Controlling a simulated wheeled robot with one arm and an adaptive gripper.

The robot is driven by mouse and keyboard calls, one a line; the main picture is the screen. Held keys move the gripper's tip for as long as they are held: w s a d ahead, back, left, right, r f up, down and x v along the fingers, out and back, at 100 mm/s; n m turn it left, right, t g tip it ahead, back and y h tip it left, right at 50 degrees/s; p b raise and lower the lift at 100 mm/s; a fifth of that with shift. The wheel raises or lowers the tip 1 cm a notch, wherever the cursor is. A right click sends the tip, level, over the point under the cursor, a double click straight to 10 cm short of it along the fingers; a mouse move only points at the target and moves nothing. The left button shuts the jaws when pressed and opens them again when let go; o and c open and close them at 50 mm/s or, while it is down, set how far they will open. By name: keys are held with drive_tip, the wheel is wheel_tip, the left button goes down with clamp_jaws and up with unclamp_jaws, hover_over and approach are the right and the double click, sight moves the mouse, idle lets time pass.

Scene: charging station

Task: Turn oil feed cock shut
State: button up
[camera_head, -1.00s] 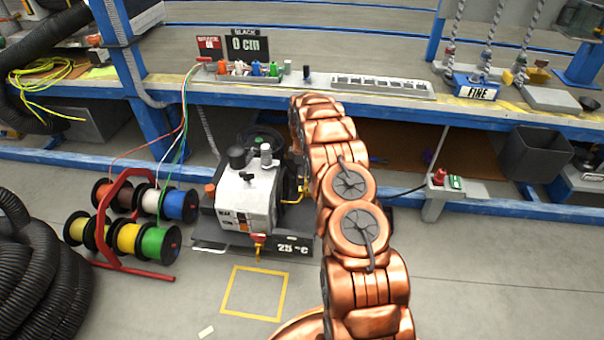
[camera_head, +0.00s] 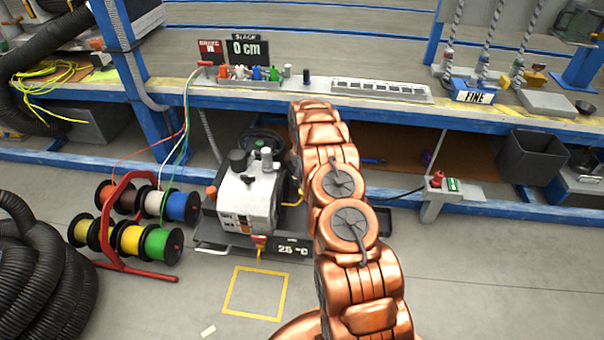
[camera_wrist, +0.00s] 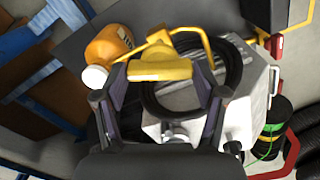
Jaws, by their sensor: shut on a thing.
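The yellow oil feed cock handle (camera_wrist: 160,72) lies between the two dark fingers of my gripper (camera_wrist: 163,82) in the wrist view. My gripper is shut on it. A bent yellow pipe (camera_wrist: 188,31) runs just beyond the handle. The white machine (camera_head: 247,198) stands on a dark base in the head view, and its grey-white body (camera_wrist: 250,88) also shows at right in the wrist view. In the head view my copper arm hides my gripper and the handle.
An orange bottle (camera_wrist: 108,44) with a white cap lies left of the handle in the wrist view. A rack of wire spools (camera_head: 130,228) stands left of the machine. The bench (camera_head: 400,112) runs behind. The floor in front is mostly clear.

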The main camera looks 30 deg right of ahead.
drive_tip(key=m+p, duration=0.1)
drive_tip(key=m, duration=0.2)
drive_tip(key=shift+w+r+m+p, duration=0.1)
drive_tip(key=shift+r+m+p, duration=0.1)
drive_tip(key=shift+m+p, duration=0.2)
drive_tip(key=m+p, duration=0.1)
drive_tip(key=m, duration=0.1)
drive_tip(key=shift+f+m, duration=0.1)
drive_tip(key=shift+m, duration=0.2)
drive_tip(key=m+p, duration=0.1)
drive_tip(key=m, duration=0.3)
drive_tip(key=shift+p, duration=0.3)
drive_tip(key=shift+m+p, duration=0.35)
drive_tip(key=shift+m, duration=0.85)
drive_tip(key=shift+f, duration=0.1)
drive_tip(key=o, duration=1.1)
drive_tip(key=shift+o, duration=0.2)
wheel_tip(320, 180, up, 12)
